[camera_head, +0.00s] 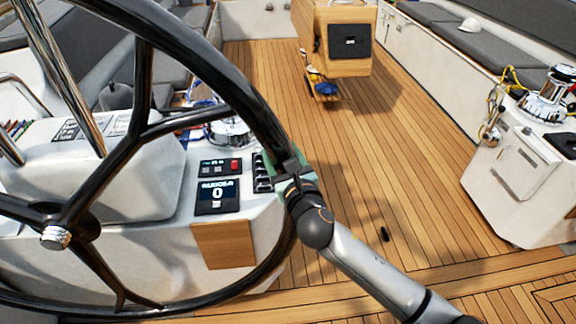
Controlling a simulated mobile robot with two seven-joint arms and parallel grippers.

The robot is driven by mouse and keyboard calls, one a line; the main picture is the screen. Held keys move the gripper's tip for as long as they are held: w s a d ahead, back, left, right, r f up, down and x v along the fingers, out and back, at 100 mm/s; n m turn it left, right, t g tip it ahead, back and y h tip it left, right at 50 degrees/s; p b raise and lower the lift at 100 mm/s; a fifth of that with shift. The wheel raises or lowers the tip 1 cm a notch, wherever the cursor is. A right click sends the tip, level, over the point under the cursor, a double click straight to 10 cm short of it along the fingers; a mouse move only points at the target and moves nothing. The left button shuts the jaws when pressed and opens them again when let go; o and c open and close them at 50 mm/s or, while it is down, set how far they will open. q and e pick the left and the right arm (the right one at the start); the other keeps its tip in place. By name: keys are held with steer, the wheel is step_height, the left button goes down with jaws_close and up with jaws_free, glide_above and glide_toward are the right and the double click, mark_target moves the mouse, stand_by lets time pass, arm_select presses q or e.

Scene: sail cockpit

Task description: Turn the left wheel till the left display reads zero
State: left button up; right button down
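The left wheel (213,72) is large and black and fills the left of the view. Its hub (56,237) has a bright metal nut. The left display (218,196) is a small dark screen on the white console, reading "RUDDER" with a large 0 below. My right gripper (284,170) is at the right side of the wheel rim, its arm coming in from the lower right. Its fingers sit on both sides of the rim and look closed on it; the tips are partly hidden. My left gripper is not in view.
A panel with a red button (234,165) sits above the display, beside a row of black switches (263,174). A wooden table box (335,38) stands at the back. A white console (530,160) with a winch (548,97) is at the right. The deck between is mostly clear.

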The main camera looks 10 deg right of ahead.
steer(key=r, duration=0.2)
steer(key=shift+a+r+n, duration=0.3)
steer(key=shift+a, duration=0.1)
steer(key=shift+c, duration=0.5)
jaws_free()
steer(key=v, duration=1.2)
steer(key=shift+s+b, duration=0.25)
steer(key=shift+b, duration=0.15)
